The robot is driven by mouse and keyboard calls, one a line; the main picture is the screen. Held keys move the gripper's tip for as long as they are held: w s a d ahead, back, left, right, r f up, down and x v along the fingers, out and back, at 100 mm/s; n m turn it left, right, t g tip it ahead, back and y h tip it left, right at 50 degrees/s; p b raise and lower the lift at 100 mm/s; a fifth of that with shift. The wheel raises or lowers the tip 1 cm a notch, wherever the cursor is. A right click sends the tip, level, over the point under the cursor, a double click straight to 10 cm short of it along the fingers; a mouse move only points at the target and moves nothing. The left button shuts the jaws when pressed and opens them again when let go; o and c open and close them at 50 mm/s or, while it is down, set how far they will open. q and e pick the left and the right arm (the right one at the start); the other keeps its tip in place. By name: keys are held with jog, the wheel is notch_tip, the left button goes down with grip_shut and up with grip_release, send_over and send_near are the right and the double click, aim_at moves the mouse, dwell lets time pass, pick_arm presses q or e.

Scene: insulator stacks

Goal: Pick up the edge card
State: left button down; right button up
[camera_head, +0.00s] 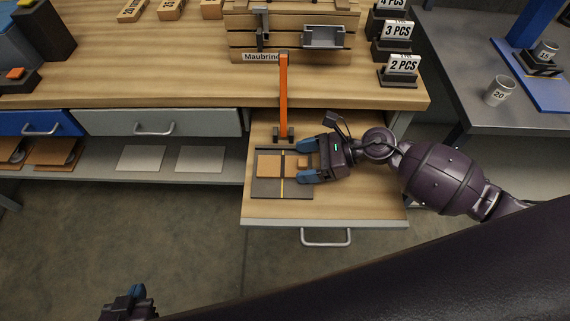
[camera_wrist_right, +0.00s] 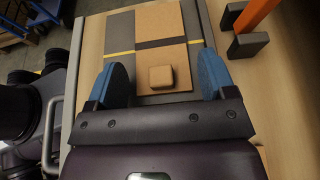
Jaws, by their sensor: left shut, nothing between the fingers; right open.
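A flat brown card (camera_head: 268,166) lies on a dark grey plate (camera_head: 296,191) in the pulled-out drawer. A dark band crosses the card, and a small brown block (camera_wrist_right: 161,77) sits on its near part in the right wrist view. I take this brown piece to be the edge card; no label shows. My right gripper (camera_head: 308,161) is open at the card's right end. In the right wrist view its blue fingers (camera_wrist_right: 162,75) stand either side of the block, with gaps on both sides. My left gripper (camera_head: 137,291) is shut and empty at the lower left, far from the card.
An orange upright post (camera_head: 283,95) on a dark foot stands just behind the plate, close to my right gripper. The wooden workbench (camera_head: 170,80) edge overhangs the drawer's back. A grey side table (camera_head: 450,75) with a cup (camera_head: 498,91) is at the right.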

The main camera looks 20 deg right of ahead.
jog(key=shift+w+a+f, duration=0.1)
jog(key=shift+a+f, duration=0.05)
jog(key=shift+a, duration=0.15)
jog(key=c, duration=0.7)
jog(key=shift+c, duration=0.2)
